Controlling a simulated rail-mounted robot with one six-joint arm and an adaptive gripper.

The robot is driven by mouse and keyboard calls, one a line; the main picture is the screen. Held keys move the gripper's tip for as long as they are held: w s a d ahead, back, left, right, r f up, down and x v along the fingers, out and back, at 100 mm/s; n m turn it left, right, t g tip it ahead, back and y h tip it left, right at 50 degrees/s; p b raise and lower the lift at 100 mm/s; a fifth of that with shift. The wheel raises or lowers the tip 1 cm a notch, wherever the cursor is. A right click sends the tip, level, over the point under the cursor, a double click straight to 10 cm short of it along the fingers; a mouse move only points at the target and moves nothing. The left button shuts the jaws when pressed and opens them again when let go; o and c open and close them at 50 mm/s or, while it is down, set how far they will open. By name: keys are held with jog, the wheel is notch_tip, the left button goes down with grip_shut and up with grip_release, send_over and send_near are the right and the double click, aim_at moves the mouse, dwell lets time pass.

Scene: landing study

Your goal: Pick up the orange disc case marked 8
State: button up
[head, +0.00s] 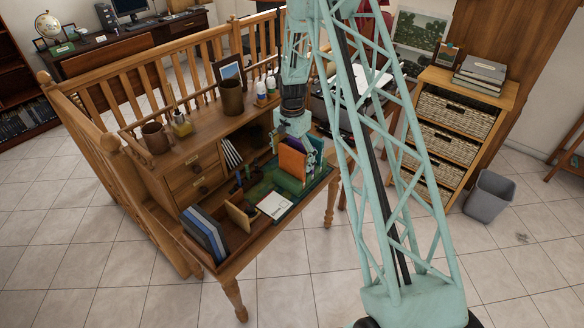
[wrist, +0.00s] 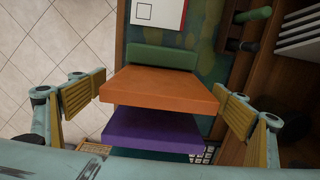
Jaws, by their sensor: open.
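The orange disc case (head: 291,161) stands upright on the desk in the head view. In the wrist view the orange case (wrist: 160,92) lies in the middle, its top edge towards me; no 8 can be read. My gripper (wrist: 163,97) is open, with one finger to the left and one to the right of the orange case, with a gap on the right and a narrow one on the left. In the head view my gripper (head: 298,134) is just above the case, partly hidden. A purple case (wrist: 152,132) stands right beside the orange one.
A green holder piece (wrist: 163,57) stands on the other side of the orange case. Blue binders (head: 204,234) stand at the desk's left end. The desk shelf (head: 205,148) carries mugs, bottles and a picture frame.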

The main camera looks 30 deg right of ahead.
aim_at(292, 167)
jog(key=shift+f, duration=2.2)
jog(key=c, duration=1)
